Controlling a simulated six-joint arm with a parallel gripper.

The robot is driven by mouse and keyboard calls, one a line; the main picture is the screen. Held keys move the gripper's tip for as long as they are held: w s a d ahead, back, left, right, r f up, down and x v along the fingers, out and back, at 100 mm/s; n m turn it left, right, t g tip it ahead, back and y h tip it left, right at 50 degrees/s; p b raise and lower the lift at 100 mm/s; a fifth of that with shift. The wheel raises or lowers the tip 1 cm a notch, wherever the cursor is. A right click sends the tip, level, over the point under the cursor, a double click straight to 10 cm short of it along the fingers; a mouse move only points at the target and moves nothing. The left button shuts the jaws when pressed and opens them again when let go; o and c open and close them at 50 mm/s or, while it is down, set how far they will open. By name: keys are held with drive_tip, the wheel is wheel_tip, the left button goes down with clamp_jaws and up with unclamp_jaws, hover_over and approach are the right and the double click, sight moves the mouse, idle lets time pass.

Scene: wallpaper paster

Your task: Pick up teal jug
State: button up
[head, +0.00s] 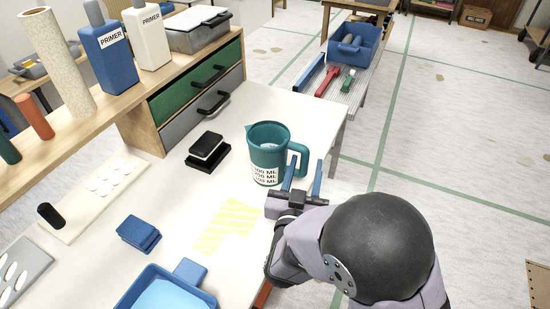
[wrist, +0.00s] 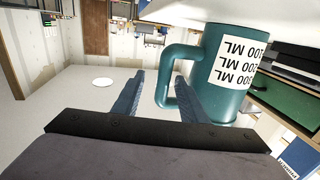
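The teal jug (head: 267,155) stands upright on the white table, with a white label of ML marks and its handle on the right side. In the wrist view the jug (wrist: 228,105) appears upside down, and its handle (wrist: 170,72) reaches toward the space between my fingers. My gripper (head: 302,180) is just in front of and to the right of the jug, beside the handle. In the wrist view my gripper (wrist: 160,92) is open, with one blue finger on each side of the handle's outer part. I cannot tell whether the right finger touches the jug.
A black block (head: 206,150) lies left of the jug. A blue tray (head: 165,292) and blue block (head: 139,233) are nearer on the table, beside yellow strips (head: 230,224). A drawer unit (head: 195,95) stands behind. The table's right edge is close to the jug.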

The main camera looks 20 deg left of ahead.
drive_tip(key=shift+a+p+x, duration=0.15)
drive_tip(key=shift+x, duration=1.35)
drive_tip(key=shift+a+p+x, duration=0.1)
drive_tip(key=shift+p+x, duration=0.05)
drive_tip(key=shift+x, duration=1.35)
drive_tip(key=shift+s+f, duration=0.1)
clamp_jaws()
